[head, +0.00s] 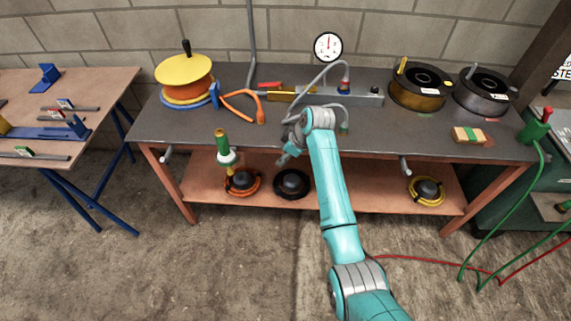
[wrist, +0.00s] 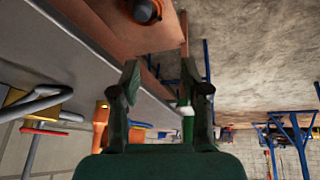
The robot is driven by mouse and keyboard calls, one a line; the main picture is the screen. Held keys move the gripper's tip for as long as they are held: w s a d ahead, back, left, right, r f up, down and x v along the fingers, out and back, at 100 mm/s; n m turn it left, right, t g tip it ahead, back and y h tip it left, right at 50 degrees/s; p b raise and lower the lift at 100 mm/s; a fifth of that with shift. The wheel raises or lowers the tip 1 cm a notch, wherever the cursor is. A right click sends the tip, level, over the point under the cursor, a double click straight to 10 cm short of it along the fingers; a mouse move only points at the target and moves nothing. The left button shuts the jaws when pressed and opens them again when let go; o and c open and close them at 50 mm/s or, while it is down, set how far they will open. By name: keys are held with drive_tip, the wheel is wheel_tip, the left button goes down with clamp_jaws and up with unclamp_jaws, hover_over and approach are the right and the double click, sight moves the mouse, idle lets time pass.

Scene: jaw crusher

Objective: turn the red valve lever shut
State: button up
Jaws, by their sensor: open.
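The red valve lever (head: 271,85) is at the back of the grey workbench in the head view, just above a brass-yellow valve body (head: 281,96). In the wrist view a red lever (wrist: 44,131) shows at the lower left, beside a brass body (wrist: 55,111). The lever looks roughly in line with the bar there, but its exact angle is hard to tell. My gripper (head: 284,160) is near the bench's front edge, apart from the lever and on the near side of it. In the wrist view my gripper (wrist: 160,78) is open, with nothing between its fingers.
An orange forked tool (head: 243,100) and a yellow-topped spool (head: 184,72) are left of the valve. A grey manifold (head: 350,96) with a looping hose is right of it.

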drive_tip(key=shift+s+d+f+m+t, duration=0.15)
drive_tip(key=shift+s+d+f, duration=0.1)
drive_tip(key=shift+f, duration=0.45)
drive_tip(key=shift+s+d+f+m+t, duration=0.15)
drive_tip(key=shift+s+f, duration=0.1)
drive_tip(key=shift+f, duration=0.4)
